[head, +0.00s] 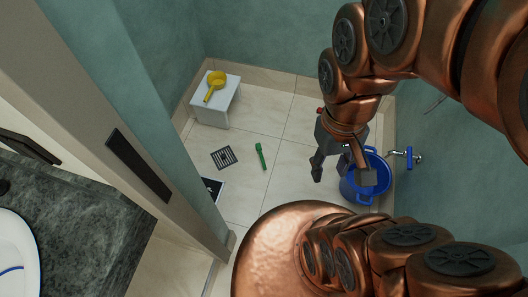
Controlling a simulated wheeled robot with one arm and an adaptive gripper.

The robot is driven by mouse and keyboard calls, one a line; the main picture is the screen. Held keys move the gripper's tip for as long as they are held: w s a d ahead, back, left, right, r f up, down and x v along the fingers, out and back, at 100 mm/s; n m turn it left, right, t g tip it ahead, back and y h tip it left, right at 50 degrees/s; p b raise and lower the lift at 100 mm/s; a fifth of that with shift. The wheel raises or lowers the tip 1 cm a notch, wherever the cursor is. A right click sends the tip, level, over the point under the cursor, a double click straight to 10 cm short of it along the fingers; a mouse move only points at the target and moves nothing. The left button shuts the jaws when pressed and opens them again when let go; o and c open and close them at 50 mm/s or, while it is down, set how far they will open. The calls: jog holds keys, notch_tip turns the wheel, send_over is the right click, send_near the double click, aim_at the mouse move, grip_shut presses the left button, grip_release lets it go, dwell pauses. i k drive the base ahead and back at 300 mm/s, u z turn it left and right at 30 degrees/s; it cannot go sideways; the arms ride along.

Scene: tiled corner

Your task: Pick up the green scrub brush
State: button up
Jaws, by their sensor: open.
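A small green scrub brush (261,156) lies on the pale floor tiles, near the middle of the head view. My gripper (341,178) is to the right of the brush and apart from it, in front of a blue bucket. Its two dark fingers are spread apart with nothing between them. The brush is in full view; nothing hides it.
A dark floor drain (223,158) lies left of the brush. A white stool (216,103) with a yellow dipper (214,85) stands behind. The blue bucket (358,187) is under a wall tap (407,156) at right. A door frame and dark counter (88,215) fill the left.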

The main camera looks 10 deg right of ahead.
aim_at(258, 147)
jog(key=z, duration=0.45)
jog(key=i, duration=0.7)
jog(key=u, duration=1.95)
